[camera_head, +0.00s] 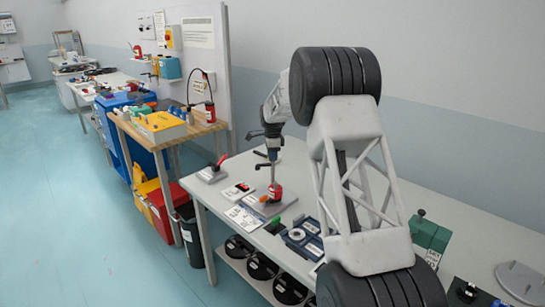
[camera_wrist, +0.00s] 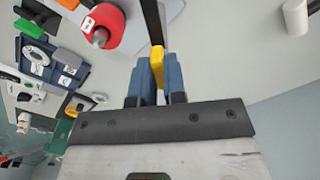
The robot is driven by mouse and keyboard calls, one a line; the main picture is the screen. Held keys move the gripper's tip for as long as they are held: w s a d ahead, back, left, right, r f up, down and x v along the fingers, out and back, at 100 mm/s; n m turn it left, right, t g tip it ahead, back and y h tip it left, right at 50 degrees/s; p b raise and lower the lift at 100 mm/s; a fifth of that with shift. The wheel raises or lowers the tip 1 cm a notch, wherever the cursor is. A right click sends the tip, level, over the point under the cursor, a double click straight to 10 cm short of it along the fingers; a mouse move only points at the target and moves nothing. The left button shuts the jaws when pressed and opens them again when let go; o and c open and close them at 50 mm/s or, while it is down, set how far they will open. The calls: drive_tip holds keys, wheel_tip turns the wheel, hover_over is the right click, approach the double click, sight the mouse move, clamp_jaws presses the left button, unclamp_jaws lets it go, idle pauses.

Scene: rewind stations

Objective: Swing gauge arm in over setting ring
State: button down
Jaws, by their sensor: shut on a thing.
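My gripper (camera_wrist: 157,80) is shut on a yellow grip piece (camera_wrist: 157,62) at the end of a dark bar (camera_wrist: 152,22), which I take to be the gauge arm. In the head view my gripper (camera_head: 271,143) is above the bench, over a red part (camera_head: 275,192) at the foot of a thin grey post (camera_head: 272,172). The red part (camera_wrist: 108,24) also shows in the wrist view, with a grey tip. A pale ring (camera_head: 297,234), likely the setting ring, lies on a blue block, apart from the bar; it shows in the wrist view (camera_wrist: 36,55).
A green block (camera_head: 430,236) and a grey disc (camera_head: 519,280) are at the right. My own arm hides the bench's middle.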

drive_tip(key=n, duration=0.4)
drive_tip(key=shift+n, duration=0.4)
drive_tip(key=n, duration=0.4)
drive_tip(key=shift+s+n, duration=0.1)
drive_tip(key=shift+n, duration=0.2)
drive_tip(key=n, duration=0.4)
drive_tip(key=shift+d+n, duration=0.1)
drive_tip(key=shift+n, duration=2)
drive_tip(key=c, duration=1.2)
unclamp_jaws()
drive_tip(key=shift+r, duration=0.15)
